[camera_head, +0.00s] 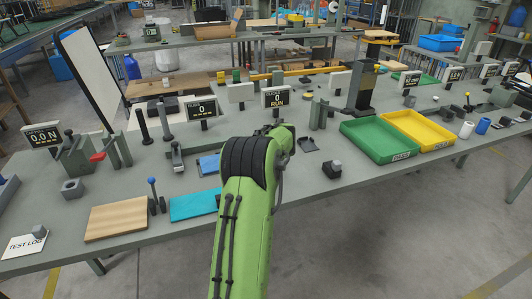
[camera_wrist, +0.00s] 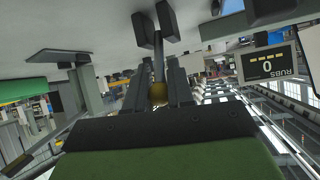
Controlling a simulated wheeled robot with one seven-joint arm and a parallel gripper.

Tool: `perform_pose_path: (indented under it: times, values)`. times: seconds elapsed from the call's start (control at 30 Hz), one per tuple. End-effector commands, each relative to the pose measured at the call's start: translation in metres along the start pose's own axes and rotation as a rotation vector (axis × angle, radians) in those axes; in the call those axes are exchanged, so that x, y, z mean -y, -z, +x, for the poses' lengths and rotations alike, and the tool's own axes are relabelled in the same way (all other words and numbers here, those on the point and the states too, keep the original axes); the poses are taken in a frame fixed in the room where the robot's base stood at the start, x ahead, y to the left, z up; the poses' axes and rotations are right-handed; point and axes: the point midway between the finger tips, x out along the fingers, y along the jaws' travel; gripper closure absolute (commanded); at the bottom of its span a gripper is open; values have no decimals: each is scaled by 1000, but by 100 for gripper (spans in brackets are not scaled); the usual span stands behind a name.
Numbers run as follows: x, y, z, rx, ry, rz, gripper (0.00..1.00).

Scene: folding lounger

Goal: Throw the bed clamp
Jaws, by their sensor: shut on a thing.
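My gripper (camera_wrist: 158,78) shows in the wrist view, with dark fingers on either side of a thin dark rod (camera_wrist: 158,66). It is shut on this rod, which has a brass-coloured round end nearer the camera. I take the rod to be the bed clamp's lever, but its base is not clear. Two dark blocks stand near the rod's far end. In the head view my green arm reaches over the bench and hides the fingers and the held part.
A small dark block (camera_head: 331,169) lies near the front edge, right of my arm.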

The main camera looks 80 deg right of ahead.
Motion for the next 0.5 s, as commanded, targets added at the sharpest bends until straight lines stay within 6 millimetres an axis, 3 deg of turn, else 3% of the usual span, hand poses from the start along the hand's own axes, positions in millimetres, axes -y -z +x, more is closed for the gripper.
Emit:
perform_pose_path:
  times: [0.5]
  values:
    - [-2,2,6,-35,7,9,100]
